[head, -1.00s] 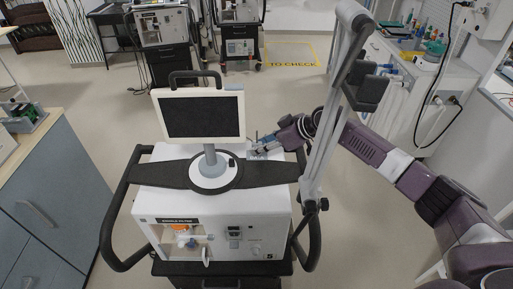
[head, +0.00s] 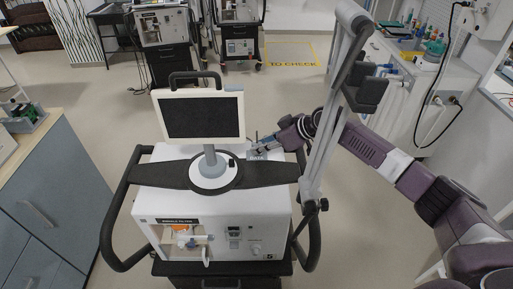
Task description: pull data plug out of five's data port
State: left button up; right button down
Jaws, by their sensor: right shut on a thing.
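Ventilator five (head: 222,222), a white box with the digit 5 at its lower front right, stands on a dark cart. A small grey tab that seems to read DATA (head: 257,157) shows on its top, behind the black bar at the right. My right gripper (head: 259,146) reaches in from the right, just behind and above this tab. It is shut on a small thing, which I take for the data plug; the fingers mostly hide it. The data port is not clearly visible, so I cannot tell how the plug sits to it. My left gripper is not in view.
A screen (head: 201,116) on a short post stands on the ventilator, left of my right gripper. A grey jointed support arm (head: 321,150) rises at the right, in front of my right arm. Other ventilators (head: 163,26) stand behind; open floor lies between.

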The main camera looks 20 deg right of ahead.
jog(key=shift+r, duration=0.35)
jog(key=shift+r+p, duration=2)
jog(key=shift+r, duration=0.4)
